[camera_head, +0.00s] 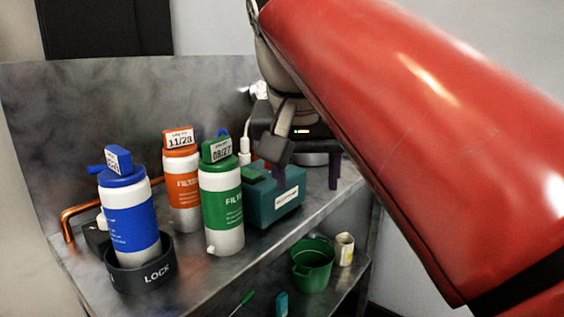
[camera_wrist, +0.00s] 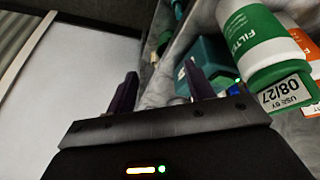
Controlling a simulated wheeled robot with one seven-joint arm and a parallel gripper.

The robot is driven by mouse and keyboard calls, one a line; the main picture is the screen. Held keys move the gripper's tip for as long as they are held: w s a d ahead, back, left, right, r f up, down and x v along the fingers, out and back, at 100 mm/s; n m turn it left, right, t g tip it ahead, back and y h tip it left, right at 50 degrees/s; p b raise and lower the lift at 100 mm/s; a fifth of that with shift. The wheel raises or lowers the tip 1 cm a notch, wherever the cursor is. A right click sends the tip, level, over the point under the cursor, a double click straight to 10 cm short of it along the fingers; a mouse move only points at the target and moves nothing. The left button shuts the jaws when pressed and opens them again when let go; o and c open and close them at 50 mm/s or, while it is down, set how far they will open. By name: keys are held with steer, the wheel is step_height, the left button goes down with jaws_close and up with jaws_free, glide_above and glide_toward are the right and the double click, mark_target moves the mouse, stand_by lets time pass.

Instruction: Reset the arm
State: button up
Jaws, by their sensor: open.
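My red arm crosses the right of the head view. My gripper (camera_head: 306,174) is open with nothing between its purple fingers, over the back right of the counter, its left finger in front of the teal box (camera_head: 262,208). The gripper also shows in the wrist view (camera_wrist: 161,90), its fingers spread apart. A blue filter bottle (camera_head: 128,224) stands in a dark ring marked LOCK (camera_head: 118,279). An orange filter bottle (camera_head: 183,190) tagged 11/28 and a green filter bottle (camera_head: 222,206) tagged 08/27 stand to its right. The green bottle (camera_wrist: 262,48) shows upside down in the wrist view.
The grey counter (camera_head: 190,279) has a tall backsplash (camera_head: 90,110). A copper pipe (camera_head: 68,218) bends at the left. A green bucket (camera_head: 312,264) and a pale cup (camera_head: 344,248) stand on a lower shelf at the right. The counter's front edge near the green bottle is clear.

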steer(key=s+d+f, duration=0.3)
steer(key=d+f, duration=0.1)
steer(key=f, duration=0.5)
steer(key=s+d+f, duration=0.3)
steer(key=d+f, duration=0.1)
steer(key=f, duration=0.5)
steer(key=s+d+f+n+t+y, duration=0.1)
steer(key=s+d+f, duration=0.2)
steer(key=f, duration=0.6)
steer(key=shift+s+d+f, duration=0.35)
steer(key=shift+d, duration=0.25)
